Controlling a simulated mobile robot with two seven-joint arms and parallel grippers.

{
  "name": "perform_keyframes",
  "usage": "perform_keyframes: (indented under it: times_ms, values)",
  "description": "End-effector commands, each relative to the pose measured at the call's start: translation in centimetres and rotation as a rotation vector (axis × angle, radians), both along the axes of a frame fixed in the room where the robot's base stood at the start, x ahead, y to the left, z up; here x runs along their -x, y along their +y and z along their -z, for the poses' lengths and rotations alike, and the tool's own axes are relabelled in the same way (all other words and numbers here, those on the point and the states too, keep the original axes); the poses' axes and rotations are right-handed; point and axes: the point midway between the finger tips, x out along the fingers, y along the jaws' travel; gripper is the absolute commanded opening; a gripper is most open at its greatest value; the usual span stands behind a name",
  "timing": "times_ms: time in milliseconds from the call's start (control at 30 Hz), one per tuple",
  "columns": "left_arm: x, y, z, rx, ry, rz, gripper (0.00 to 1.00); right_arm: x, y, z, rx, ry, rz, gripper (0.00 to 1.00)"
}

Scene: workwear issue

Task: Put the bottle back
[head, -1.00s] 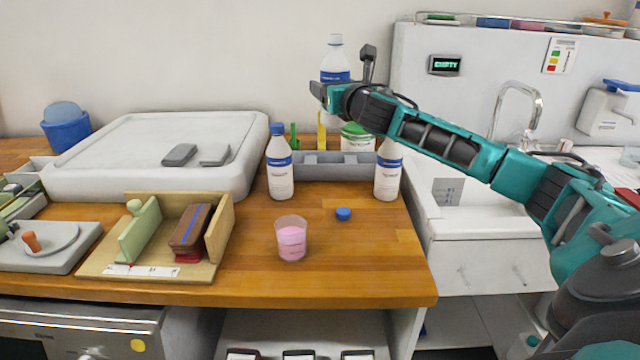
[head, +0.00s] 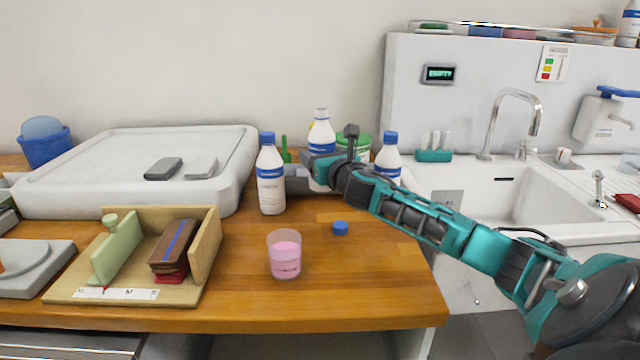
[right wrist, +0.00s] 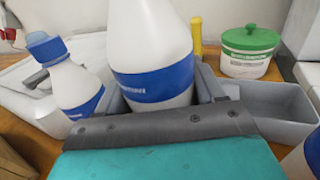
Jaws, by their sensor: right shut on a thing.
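My right gripper (head: 326,172) is shut on a white, uncapped bottle (head: 321,135) with a blue label. The bottle is upright at the grey trough (head: 299,184) at the back of the wooden counter. In the right wrist view the held bottle (right wrist: 150,40) has grey trough walls on both sides; whether its base rests on anything is hidden. A blue cap (head: 340,228) lies on the counter. A clear cup (head: 284,255) of pink liquid stands nearer the front. My left gripper is out of view.
Capped bottles stand left (head: 270,178) and right (head: 389,155) of the held one, close by. A green-lidded tub (right wrist: 250,52) is behind the trough. A wooden holder (head: 75,290) with a brown block is at left; a sink (head: 510,195) is at right.

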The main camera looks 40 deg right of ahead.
Motion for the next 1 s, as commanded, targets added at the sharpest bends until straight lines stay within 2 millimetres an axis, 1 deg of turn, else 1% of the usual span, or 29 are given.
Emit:
perform_keyframes:
  times_ms: [33, 167, 267, 400, 467, 700, 833, 867, 1000]
  values:
    - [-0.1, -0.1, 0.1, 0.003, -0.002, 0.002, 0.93, 0.0, 0.0, 0.5, 0.0, -0.003, 0.0, 0.24]
    - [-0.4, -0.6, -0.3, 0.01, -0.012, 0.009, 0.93, 0.0, 0.0, 1.2, 0.0, -0.003, 0.001, 0.24]
    - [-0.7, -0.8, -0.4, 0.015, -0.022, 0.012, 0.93, 0.0, 0.0, 2.1, 0.0, -0.002, 0.001, 0.24]
    - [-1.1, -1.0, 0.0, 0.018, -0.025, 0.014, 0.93, 0.0, 0.0, 4.5, -0.003, -0.002, 0.002, 0.24]
    - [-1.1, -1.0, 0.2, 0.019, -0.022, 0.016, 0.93, 0.0, 0.0, 5.1, -0.003, -0.002, 0.0, 0.24]
    - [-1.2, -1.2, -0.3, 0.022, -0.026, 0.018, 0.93, 0.0, 0.0, 5.1, 0.002, -0.004, 0.0, 0.24]
    - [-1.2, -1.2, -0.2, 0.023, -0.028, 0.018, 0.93, 0.0, 0.0, 5.4, 0.002, -0.003, 0.0, 0.24]
    - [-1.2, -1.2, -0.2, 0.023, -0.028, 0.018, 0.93, 0.0, 0.0, 5.5, 0.001, -0.001, 0.001, 0.69]
    - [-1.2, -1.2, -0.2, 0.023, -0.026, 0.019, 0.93, 0.0, 0.0, 5.4, 0.001, -0.001, 0.001, 0.82]
